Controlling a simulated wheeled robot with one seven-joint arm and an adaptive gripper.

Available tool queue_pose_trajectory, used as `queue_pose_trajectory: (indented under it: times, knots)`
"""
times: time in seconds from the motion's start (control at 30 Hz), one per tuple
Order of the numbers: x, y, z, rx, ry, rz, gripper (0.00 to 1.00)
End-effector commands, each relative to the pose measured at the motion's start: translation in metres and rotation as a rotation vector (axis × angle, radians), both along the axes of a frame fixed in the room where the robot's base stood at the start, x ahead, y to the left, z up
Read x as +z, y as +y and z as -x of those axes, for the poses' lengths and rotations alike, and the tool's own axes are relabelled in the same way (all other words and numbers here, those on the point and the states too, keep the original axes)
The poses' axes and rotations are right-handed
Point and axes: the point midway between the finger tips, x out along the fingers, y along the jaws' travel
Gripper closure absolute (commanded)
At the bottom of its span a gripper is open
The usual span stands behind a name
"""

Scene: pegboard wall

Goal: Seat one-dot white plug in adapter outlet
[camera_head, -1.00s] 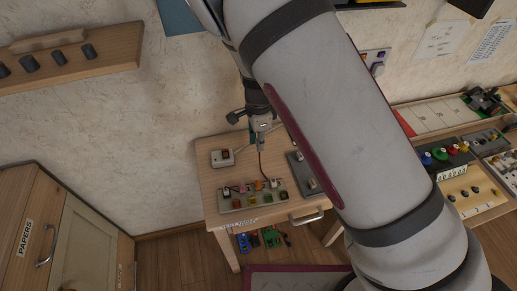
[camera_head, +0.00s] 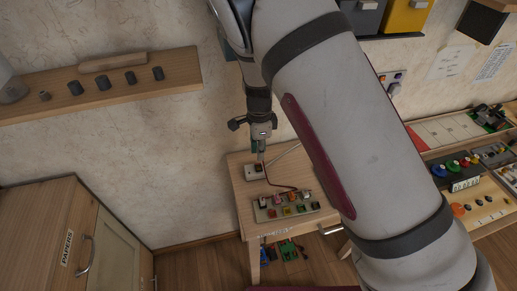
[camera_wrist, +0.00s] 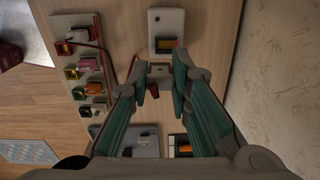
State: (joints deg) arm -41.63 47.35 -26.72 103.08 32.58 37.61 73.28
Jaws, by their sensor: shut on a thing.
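The white adapter (camera_head: 249,175) stands at the back left of the small wooden table, with a dark and orange outlet part on top. In the wrist view the adapter (camera_wrist: 166,22) lies just beyond my fingertips. My gripper (camera_head: 261,151) points down, a little above and right of the adapter. In the wrist view my gripper (camera_wrist: 164,92) is shut on a pale plug (camera_wrist: 160,71), partly hidden between the green fingers. A dark red cord runs from the plug to the strip. The plug looks apart from the outlet. Its dot is too small to tell.
A power strip (camera_head: 262,215) with several coloured plugs sits at the table's front; it also shows in the wrist view (camera_wrist: 71,30). A grey plate (camera_wrist: 130,146) lies nearer in the wrist view. The wall is close behind the table (camera_head: 238,199).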

Motion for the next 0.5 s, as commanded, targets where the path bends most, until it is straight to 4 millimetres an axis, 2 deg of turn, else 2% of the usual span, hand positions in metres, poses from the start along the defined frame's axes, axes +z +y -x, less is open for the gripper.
queue_pose_trajectory:
  times: [0.23, 0.5]
  knots:
    - [-0.002, 0.005, -0.005, 0.005, -0.011, -0.007, 0.94]
    - [-0.025, 0.004, -0.005, 0.003, -0.007, -0.005, 0.94]
